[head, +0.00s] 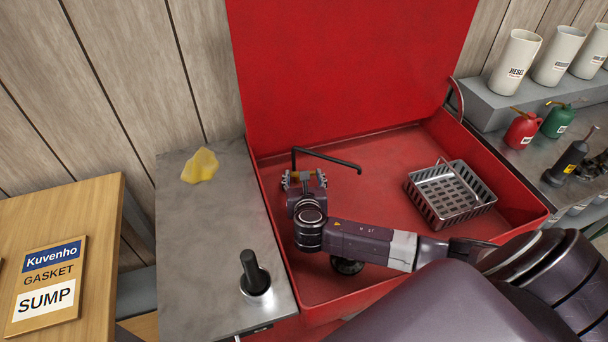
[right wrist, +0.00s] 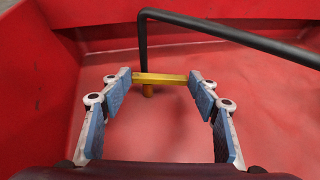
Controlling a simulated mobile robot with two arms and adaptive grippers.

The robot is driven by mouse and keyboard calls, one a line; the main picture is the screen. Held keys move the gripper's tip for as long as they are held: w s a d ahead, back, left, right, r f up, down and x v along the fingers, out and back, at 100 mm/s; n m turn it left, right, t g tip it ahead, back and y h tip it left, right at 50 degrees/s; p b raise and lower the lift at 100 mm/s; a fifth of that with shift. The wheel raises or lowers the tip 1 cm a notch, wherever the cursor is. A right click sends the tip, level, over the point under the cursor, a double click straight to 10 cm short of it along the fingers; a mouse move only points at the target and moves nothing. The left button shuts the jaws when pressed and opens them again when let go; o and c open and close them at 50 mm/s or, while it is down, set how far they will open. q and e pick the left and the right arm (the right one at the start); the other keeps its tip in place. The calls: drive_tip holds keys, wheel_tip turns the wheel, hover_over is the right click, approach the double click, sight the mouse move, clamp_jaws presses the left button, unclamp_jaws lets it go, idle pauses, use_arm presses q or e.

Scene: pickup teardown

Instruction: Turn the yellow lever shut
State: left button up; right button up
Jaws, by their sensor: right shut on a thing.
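The yellow lever (right wrist: 160,79) is a short bar on a small yellow stem, below the bent black pipe (right wrist: 230,32) in the right wrist view. My right gripper (right wrist: 161,81) is shut on it, with one fingertip at each end of the bar. The bar lies roughly crosswise in that view. In the head view my right gripper (head: 304,176) is at the left side of the red basin (head: 385,170), at the foot of the black pipe (head: 325,158); the lever is mostly hidden by the gripper there. My left gripper is not in view.
A perforated metal basket (head: 450,198) sits in the basin's right part. The red lid (head: 345,65) stands up behind. Left is a metal counter (head: 205,230) with a yellow cloth (head: 200,165) and a black handle (head: 254,272). Oil cans (head: 523,130) stand at right.

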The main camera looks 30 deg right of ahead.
drive_tip(key=o, duration=1.2)
drive_tip(key=shift+c, duration=0.2)
drive_tip(key=v, duration=1.2)
